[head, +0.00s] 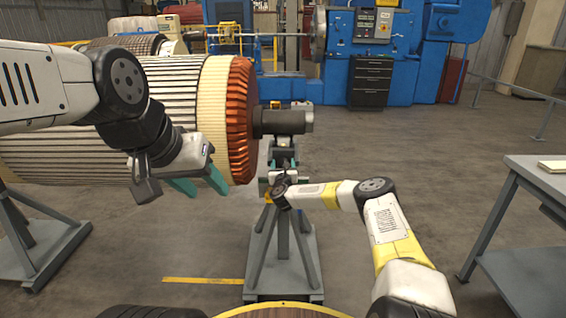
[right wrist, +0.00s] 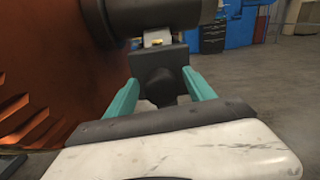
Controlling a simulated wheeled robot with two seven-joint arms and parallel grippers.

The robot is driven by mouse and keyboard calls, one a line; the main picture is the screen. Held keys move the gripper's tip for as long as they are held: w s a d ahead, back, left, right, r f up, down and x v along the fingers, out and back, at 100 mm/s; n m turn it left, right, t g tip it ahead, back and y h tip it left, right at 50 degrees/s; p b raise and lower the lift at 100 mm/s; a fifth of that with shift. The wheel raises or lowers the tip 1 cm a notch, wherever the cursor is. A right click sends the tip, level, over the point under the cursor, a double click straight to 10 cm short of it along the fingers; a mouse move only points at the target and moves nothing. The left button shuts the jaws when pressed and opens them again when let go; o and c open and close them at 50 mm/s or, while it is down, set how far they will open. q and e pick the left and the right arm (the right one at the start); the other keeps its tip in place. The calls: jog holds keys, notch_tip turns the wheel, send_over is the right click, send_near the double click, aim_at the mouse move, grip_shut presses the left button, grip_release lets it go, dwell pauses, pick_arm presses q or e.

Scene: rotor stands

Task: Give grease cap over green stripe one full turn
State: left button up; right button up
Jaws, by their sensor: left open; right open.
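In the right wrist view a dark rounded cap (right wrist: 160,86) sits on a dark block under the rotor shaft. My right gripper (right wrist: 161,92) is open, with one teal finger on each side of the cap; gaps show between fingers and cap. I cannot make out a green stripe by it. In the head view my right gripper (head: 279,184) is at the top of the grey rotor stand (head: 283,240), and my wrist hides the cap.
The large rotor (head: 215,95) with orange copper end windings (head: 241,120) fills the left; its shaft (head: 285,121) rests over the stand. A grey table (head: 540,185) stands at the right. Blue machines are at the back. The floor between stand and table is clear.

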jog(key=s, duration=0.7)
jog(key=shift+s, duration=0.35)
